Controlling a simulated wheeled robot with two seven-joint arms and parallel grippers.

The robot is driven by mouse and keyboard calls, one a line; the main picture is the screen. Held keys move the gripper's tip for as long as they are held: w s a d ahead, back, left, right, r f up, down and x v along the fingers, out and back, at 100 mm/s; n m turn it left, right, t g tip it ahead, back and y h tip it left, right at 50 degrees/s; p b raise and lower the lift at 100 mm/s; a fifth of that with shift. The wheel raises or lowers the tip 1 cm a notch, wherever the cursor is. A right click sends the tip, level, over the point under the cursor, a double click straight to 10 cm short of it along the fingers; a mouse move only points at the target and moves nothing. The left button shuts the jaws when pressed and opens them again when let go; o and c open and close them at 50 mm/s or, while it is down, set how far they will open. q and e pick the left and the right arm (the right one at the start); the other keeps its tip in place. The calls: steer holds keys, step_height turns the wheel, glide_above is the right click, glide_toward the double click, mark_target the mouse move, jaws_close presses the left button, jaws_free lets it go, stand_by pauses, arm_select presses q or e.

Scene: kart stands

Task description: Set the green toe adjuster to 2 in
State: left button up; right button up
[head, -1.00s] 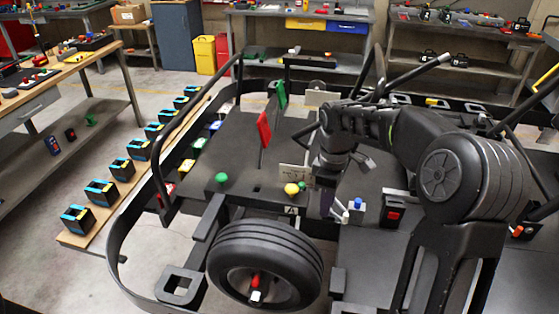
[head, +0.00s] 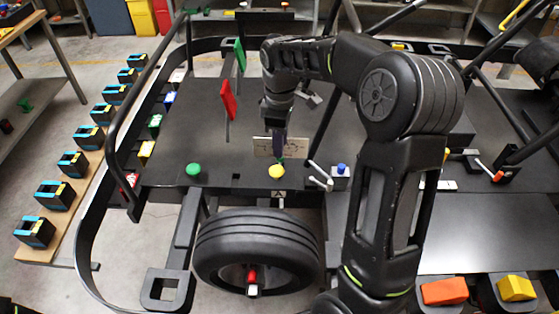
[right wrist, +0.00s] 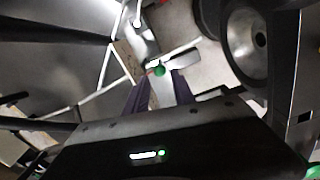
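A small green knob (head: 281,160), which I take for the toe adjuster, shows just behind a yellow knob (head: 277,171) at the front edge of the dark kart panel. A pale marked card (head: 263,147) stands behind it, its marks too small to read. My right gripper (head: 280,152) points down with purple fingers in front of the card, over the green knob. In the right wrist view the fingers are apart, with a green round top (right wrist: 159,69) beyond and between their tips; contact cannot be told. My left gripper is not in view.
Another green knob (head: 193,170) stands to the left on the panel. A blue-topped block (head: 341,172) and a pale lever (head: 320,176) are close on the right. A tyre (head: 258,252) lies in front. Red (head: 228,100) and green (head: 240,56) flags stand behind.

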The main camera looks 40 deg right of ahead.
mark_target(280, 162)
step_height(280, 162, down, 8)
steer(key=shift+r+b, duration=0.2)
steer(key=shift+b, duration=0.1)
jaws_close()
stand_by(0.3)
stand_by(1.1)
